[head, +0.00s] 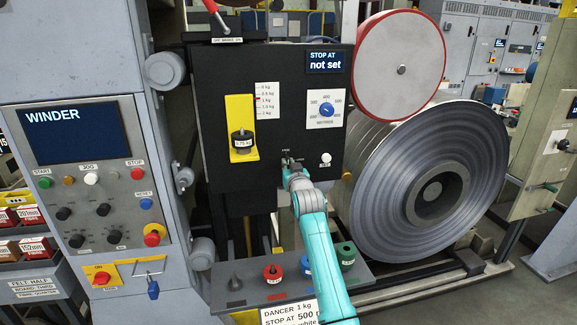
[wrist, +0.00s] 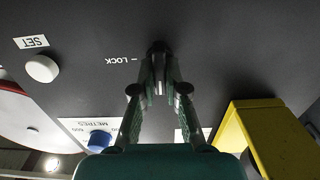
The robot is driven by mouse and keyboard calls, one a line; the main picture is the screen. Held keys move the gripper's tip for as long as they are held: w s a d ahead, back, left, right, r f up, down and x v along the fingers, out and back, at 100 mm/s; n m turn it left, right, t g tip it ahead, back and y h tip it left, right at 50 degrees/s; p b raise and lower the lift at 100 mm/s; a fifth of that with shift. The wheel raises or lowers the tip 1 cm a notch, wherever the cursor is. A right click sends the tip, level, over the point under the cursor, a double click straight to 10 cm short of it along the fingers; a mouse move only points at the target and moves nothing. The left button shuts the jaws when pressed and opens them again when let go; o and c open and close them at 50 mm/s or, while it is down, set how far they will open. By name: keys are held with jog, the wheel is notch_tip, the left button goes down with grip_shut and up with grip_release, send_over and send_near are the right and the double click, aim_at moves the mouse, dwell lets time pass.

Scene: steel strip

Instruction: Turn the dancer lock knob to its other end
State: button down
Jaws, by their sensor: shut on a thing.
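The dancer lock knob (wrist: 157,46) is a small dark knob on the black panel, seen in the wrist view at the top centre. A white LOCK mark (wrist: 122,60) is beside it on the panel. My gripper (wrist: 159,78) has its two fingers closed around the knob. In the head view my gripper (head: 289,165) is at the lower middle of the black panel (head: 215,90), and it mostly hides the knob there. Which end the knob points to cannot be told.
A yellow bracket (head: 239,105) with a hanging weight (head: 242,140) stands left of my gripper. The blue metres dial (head: 326,109) and white SET button (head: 326,158) are to the right. Below is a shelf (head: 255,290) with several coloured weights. A large steel coil (head: 400,190) stands at the right.

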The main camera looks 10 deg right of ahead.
jog(key=shift+d+f+m, duration=0.15)
jog(key=shift+m, duration=4.25)
jog(key=shift+d+f+m, duration=0.1)
jog(key=shift+f+m, duration=0.05)
jog(key=shift+m, duration=4.25)
jog(key=c, duration=1.2)
grip_release()
jog(key=shift+s, duration=0.15)
